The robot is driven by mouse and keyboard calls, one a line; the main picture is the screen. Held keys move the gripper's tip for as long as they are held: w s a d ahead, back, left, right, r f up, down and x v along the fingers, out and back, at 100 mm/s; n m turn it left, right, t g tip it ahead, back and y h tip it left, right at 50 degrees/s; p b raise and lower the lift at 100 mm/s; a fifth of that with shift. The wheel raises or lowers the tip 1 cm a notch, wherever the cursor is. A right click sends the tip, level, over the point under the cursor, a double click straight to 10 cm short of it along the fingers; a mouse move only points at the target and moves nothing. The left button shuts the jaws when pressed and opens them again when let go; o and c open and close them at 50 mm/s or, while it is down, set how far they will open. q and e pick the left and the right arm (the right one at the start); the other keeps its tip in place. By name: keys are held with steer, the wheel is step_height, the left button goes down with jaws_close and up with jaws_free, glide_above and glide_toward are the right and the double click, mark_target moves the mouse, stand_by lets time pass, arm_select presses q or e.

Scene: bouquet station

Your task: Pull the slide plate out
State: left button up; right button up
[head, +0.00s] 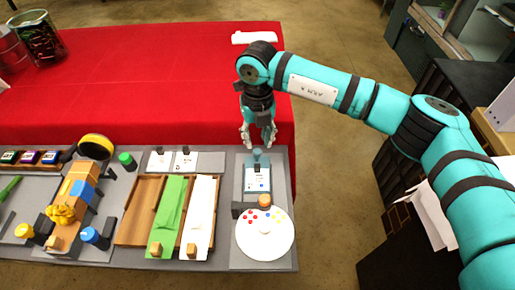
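A pale plate (257,179) with a small printed label lies in a grey holder (238,180) at the right end of the grey work board. It looks like the slide plate, though I cannot be sure. A small blue-grey upright piece (257,156) stands at its far end. My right gripper (259,143) points down just beyond this piece, with its fingers apart. I see nothing held between them, and I cannot tell whether they touch the piece. My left gripper is not in view.
A white round dial (265,238) with coloured dots and an orange knob (265,201) sits in front of the plate. Green and white strips (168,215) lie in a wooden tray (138,212) to the left. The red tabletop (150,85) behind is mostly clear.

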step_height(320, 180, up, 5)
steer(key=shift+r, duration=0.1)
stand_by(0.5)
